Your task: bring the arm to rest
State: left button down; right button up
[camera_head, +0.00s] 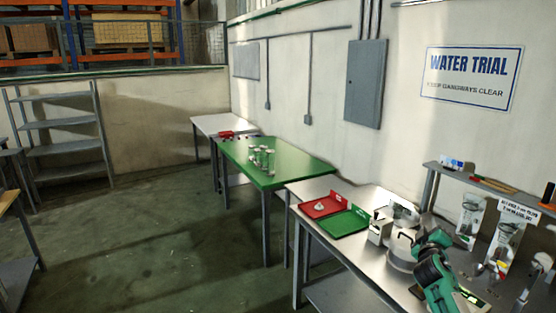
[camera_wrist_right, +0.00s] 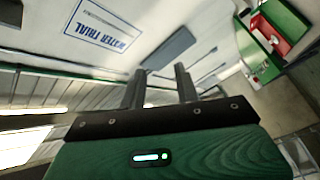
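My right arm (camera_head: 435,272), green and black, rises at the lower right of the head view, in front of the steel bench. In the right wrist view, the two grey fingers of my right gripper (camera_wrist_right: 162,75) stand apart with nothing between them. The wall and its sign lie beyond them. In the head view the fingers are too small to make out. My left gripper does not show.
The steel bench (camera_head: 310,192) bears a red tray (camera_head: 322,206), a green tray (camera_head: 345,222) and metal vessels close to my arm. A shelf (camera_head: 470,178) with sign cards stands at the right. A green table (camera_head: 300,163) stands further back.

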jog(key=w+a+r+m+t+y, duration=0.1)
jog(key=w+a+m+t+y, duration=0.15)
jog(key=a+y, duration=0.4)
jog(key=s+a+f+g+b, duration=0.1)
jog(key=s+f+g+b, duration=0.3)
jog(key=f, duration=1.3)
jog(key=s+a+f+m+g+b, duration=0.15)
jog(key=s+f, duration=0.55)
jog(key=f, duration=0.9)
jog(key=s+a+f+g+b, duration=0.25)
jog(key=s+f, duration=0.25)
jog(key=f, duration=1.2)
jog(key=s+a+f+g+b, duration=0.3)
jog(key=s+f+g+b, duration=0.15)
jog(key=s+f, duration=1.85)
jog(key=s+a+f+g+b, duration=0.2)
jog(key=s+f, duration=0.4)
jog(key=s, duration=0.6)
jog(key=s+a+f+g+y+b, duration=0.1)
jog(key=s+a+f+g+b, duration=0.1)
jog(key=s+f, duration=0.5)
jog(key=s+a+f+g+b, duration=0.1)
jog(key=s+f, duration=0.5)
jog(key=s, duration=1.2)
jog(key=shift+a+f+g+b, duration=0.3)
jog(key=shift+a+g+b, duration=0.1)
jog(key=shift+b, duration=0.35)
jog(key=shift+w, duration=0.1)
